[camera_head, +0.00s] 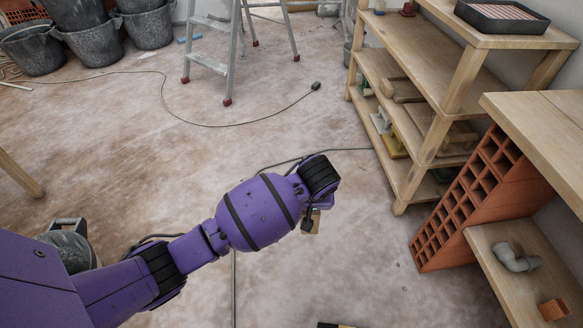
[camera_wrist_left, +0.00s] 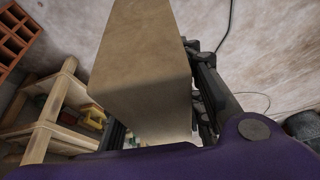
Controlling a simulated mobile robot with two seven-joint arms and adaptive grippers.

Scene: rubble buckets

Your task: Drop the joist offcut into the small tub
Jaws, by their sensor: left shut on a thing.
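My left gripper (camera_head: 311,217) hangs at the end of the purple arm in the middle of the head view, mostly hidden behind the wrist. It is shut on the joist offcut (camera_head: 317,226), a tan wooden block of which only a small part shows there. In the left wrist view the joist offcut (camera_wrist_left: 143,58) fills the middle, with dark fingers (camera_wrist_left: 205,90) beside it. The block is held above the floor. Several dark grey tubs (camera_head: 88,42) stand at the far left; I cannot tell which is the small tub. My right gripper is not in view.
A wooden shelf unit (camera_head: 425,75) and an orange hollow block (camera_head: 480,205) stand to the right. A stepladder (camera_head: 215,48) stands at the back. A cable (camera_head: 220,124) lies across the dusty floor, which is otherwise mostly clear in the middle.

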